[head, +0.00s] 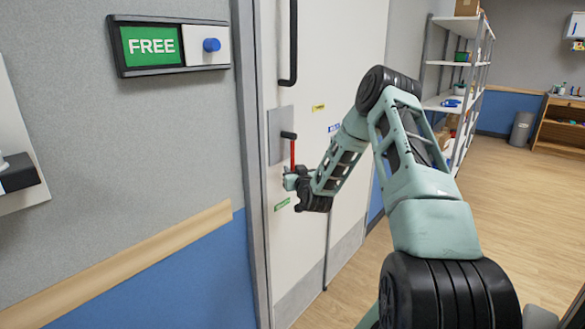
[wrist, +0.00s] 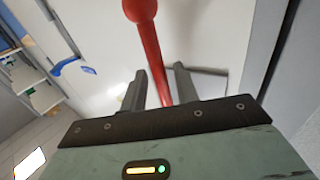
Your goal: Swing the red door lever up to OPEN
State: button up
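The red door lever (head: 293,153) stands about vertical on the pale door, by a grey plate, with a black piece at its upper end. My gripper (head: 289,181) is at the lever's lower end in the head view. In the wrist view, the red lever (wrist: 150,50) runs from a round red end at the top edge down between the two dark fingers of my gripper (wrist: 160,72). The fingers are apart, one on each side of the lever, with a visible gap on the left. The lever's lower part is hidden behind the gripper body.
The door (head: 306,70) has a black pull handle (head: 292,45) above the lever and small yellow, blue and green labels. A FREE sign (head: 152,45) with a blue knob is on the wall at left. A shelf rack (head: 455,65) stands to the right; the wooden floor there is clear.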

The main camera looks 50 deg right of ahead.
jog(key=shift+w+d, duration=0.3)
jog(key=shift+w, duration=0.35)
grip_shut()
jog(key=shift+d+f+b, duration=0.1)
jog(key=shift+d+b, duration=0.05)
jog(key=shift+b, duration=0.15)
